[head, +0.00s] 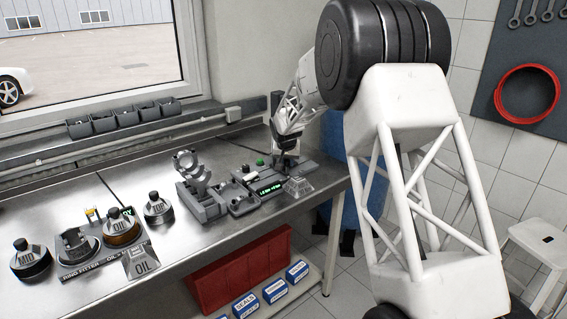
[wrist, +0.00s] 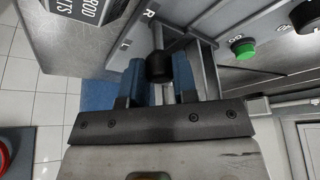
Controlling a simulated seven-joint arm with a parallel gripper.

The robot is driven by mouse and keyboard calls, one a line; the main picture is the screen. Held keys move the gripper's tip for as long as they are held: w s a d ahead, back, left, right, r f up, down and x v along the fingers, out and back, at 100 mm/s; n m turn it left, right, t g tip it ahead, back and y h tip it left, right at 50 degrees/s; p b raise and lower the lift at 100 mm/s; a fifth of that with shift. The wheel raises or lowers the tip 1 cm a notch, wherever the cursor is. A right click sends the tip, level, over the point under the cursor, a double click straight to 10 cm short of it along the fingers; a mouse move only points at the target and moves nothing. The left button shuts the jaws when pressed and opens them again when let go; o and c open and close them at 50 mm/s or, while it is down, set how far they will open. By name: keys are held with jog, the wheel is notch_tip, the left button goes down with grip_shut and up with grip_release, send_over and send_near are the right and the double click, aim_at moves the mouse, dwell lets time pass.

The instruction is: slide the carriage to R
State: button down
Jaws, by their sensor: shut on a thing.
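The carriage's black knob (wrist: 159,67) sits between the fingers of my gripper (wrist: 160,82) in the wrist view. The fingers have blue pads and are shut on it. A grey bar runs up from the knob, and the letter R (wrist: 151,13) is marked near the top. The rest of the carriage is hidden by the gripper. In the head view my gripper (head: 286,152) is low over the far right part of the bench, at the test station (head: 268,188) with its lit green display. The knob cannot be made out clearly there.
A green button (wrist: 243,48) lies right of the gripper. A dark sign (wrist: 88,8) is at upper left. In the head view, a grey fixture (head: 200,195) stands left of the station, with lidded pots (head: 122,228) further left. The bench's right edge is close by.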

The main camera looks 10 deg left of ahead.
jog(key=c, duration=0.9)
grip_release()
jog(key=shift+r, duration=0.1)
jog(key=v, duration=0.7)
jog(key=shift+s+r, duration=0.2)
jog(key=shift+r, duration=0.1)
